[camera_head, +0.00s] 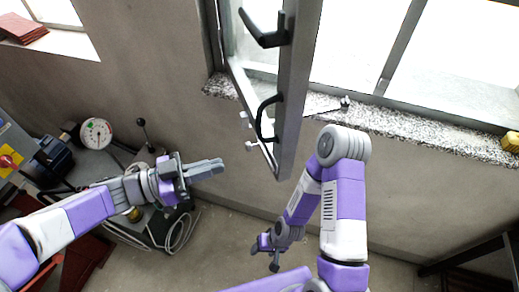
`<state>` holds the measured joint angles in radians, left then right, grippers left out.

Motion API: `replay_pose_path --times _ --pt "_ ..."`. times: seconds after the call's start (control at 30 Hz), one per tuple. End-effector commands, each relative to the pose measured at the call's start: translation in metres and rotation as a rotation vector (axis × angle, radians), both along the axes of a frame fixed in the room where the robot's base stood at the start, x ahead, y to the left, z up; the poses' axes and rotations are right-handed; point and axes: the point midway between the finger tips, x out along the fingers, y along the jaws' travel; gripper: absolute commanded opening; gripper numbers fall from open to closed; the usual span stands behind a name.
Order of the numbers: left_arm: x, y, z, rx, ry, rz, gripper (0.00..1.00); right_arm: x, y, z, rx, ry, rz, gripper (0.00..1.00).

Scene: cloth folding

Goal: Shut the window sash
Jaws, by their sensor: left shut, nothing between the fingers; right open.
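The window sash (296,90) is open, swung into the room and seen nearly edge-on. A dark lever handle (266,32) sits high on it, and a curved black pull (264,118) sits lower down. The window frame (432,82) is behind it, over a speckled stone sill (400,126). My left gripper (221,166) is shut and empty, pointing right, left of the sash's lower end and apart from it in the picture. My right gripper (264,257) is open and empty, low in front of the wall below the sash. My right arm's elbow is just right of the sash's lower end.
A machine with a white dial gauge (96,133) and a black-knobbed lever (143,128) stands at left, below my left arm. A small yellow object (511,142) lies on the sill at far right. Reddish tiles (22,28) lie on another sill at upper left. A dark stand is at lower right.

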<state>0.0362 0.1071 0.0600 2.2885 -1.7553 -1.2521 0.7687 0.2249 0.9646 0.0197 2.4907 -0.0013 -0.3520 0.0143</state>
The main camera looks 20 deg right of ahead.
Motion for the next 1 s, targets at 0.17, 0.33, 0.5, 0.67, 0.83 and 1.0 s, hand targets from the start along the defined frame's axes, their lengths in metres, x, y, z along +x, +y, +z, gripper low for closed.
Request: replay_pose_path --times 0.17,0.33,0.5,0.67,0.83,1.0 --pt "0.002 -0.041 0.0 0.0 0.002 -0.006 0.0 0.0 0.0 0.004 0.0 0.0 0.0 0.6" --pt "0.004 -0.076 0.0 0.001 0.001 -0.004 0.0 0.0 0.0 0.006 0.0 0.0 0.0 0.6" --pt "0.006 -0.099 0.0 0.0 0.001 -0.001 0.0 0.0 0.0 0.008 0.0 0.0 0.0 0.6" --pt "0.007 -0.11 0.0 0.0 0.0 0.0 0.0 0.0 0.0 0.009 0.0 0.0 0.0 0.6" --pt "0.008 -0.112 0.0 0.0 0.0 0.003 0.0 0.0 0.0 0.009 0.0 0.0 0.0 0.6" --pt "0.008 -0.111 0.0 0.0 0.0 0.003 0.0 0.0 0.0 0.009 0.0 0.0 0.0 0.6"
